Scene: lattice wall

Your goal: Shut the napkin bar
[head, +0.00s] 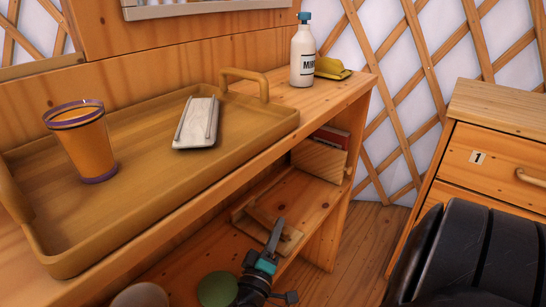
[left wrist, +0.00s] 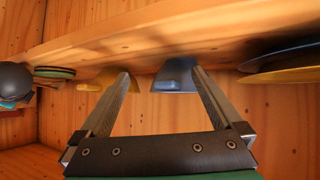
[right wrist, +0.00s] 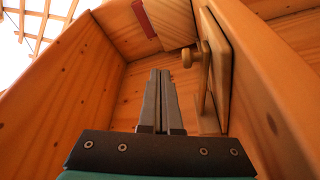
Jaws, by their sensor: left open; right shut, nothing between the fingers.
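A wooden piece with a bar (head: 272,220), which looks like the napkin holder, lies on the lower shelf in the head view. In the right wrist view a wooden panel (right wrist: 217,60) with a round-ended bar (right wrist: 203,85) stands just right of my fingers. I cannot tell exactly how far open the bar is. My right gripper (head: 278,228) is shut and empty, close beside this piece; its fingers also show in the right wrist view (right wrist: 161,75). My left gripper (left wrist: 160,75) is open inside a shelf space, with a blue item (left wrist: 177,76) and a yellow item (left wrist: 98,80) beyond its fingers.
On the top stand a wooden tray (head: 270,122) with an orange cup (head: 85,145) and a white dish (head: 196,122), a white bottle (head: 303,58) and a yellow item (head: 332,68). A wooden block (head: 320,160) sits deeper on the shelf. A numbered drawer unit (head: 500,120) stands right.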

